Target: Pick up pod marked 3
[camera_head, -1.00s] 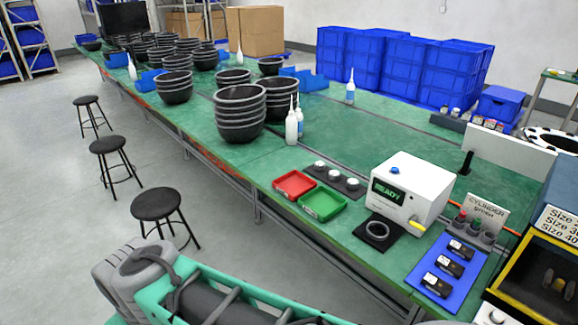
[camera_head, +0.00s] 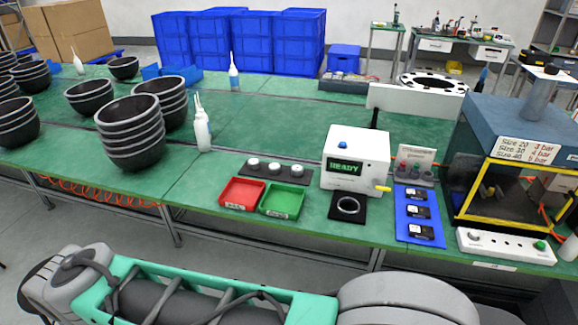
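Three small black boxes with white labels lie in a column on a blue mat (camera_head: 403,232) near the table's front edge. They are the back box (camera_head: 415,194), the middle box (camera_head: 417,212) and the front box (camera_head: 420,232). They look like the pods, but their marks are too small to read, so I cannot tell which is marked 3. My arm's green and grey links cross the bottom of the view, below the table edge. My gripper is not visible.
A white READY box (camera_head: 355,160) stands left of the mat, with a black ring plate (camera_head: 348,208) before it. A yellow-framed chamber (camera_head: 510,190) and a white button panel (camera_head: 505,246) stand right. Red (camera_head: 242,193) and green (camera_head: 283,201) trays lie left.

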